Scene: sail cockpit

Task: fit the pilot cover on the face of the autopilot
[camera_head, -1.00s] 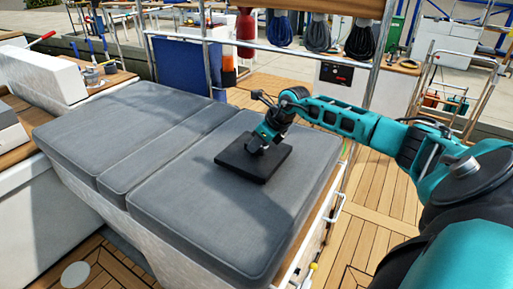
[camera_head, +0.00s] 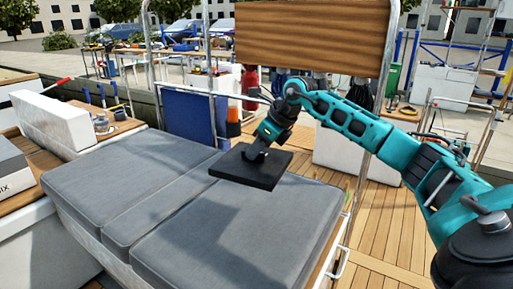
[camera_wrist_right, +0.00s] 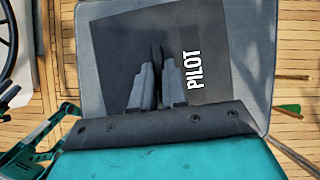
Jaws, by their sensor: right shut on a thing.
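The pilot cover (camera_head: 232,168) is a flat black square plate, held level above the grey cushions. In the right wrist view it is the dark panel (camera_wrist_right: 115,45) with white letters "PILOT" on it. My right gripper (camera_head: 257,153) is shut on a small raised grip on the cover's upper face. The fingers (camera_wrist_right: 158,85) show from above in the wrist view. I cannot make out the autopilot's face in these views. My left gripper is not in view.
Grey seat cushions (camera_head: 240,235) fill the middle. A metal rail post (camera_head: 358,170) and a wooden board (camera_head: 310,38) stand behind. My right arm hides part of a white box (camera_head: 340,150). A grey box (camera_head: 12,168) is at left. Wooden deck (camera_head: 385,225) is open at right.

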